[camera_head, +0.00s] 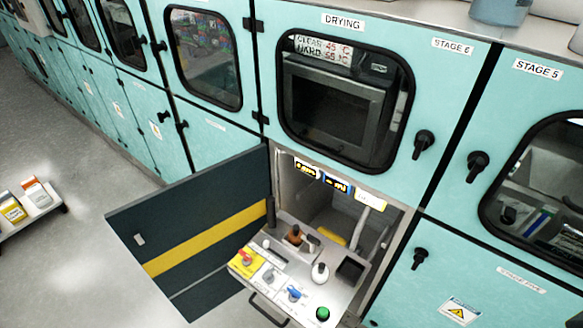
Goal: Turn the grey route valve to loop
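A pull-out control panel (283,283) sits in the open lower compartment below the DRYING door. Along its front edge are a red handle on a yellow plate (247,258), a small grey-white handle (270,276), a blue handle (294,294) and a green button (323,313). The grey-white handle looks like the grey route valve, but its label and setting are too small to read. Behind them stand a white rounded knob (320,272) and a brown-orange fitting (295,235). Neither of my grippers is in view.
The dark compartment door (190,240) with a yellow stripe hangs open to the left of the panel. Teal cabinets (440,100) with black knobs line the wall. A low cart (30,205) with small boxes stands far left. The grey floor (70,270) between is clear.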

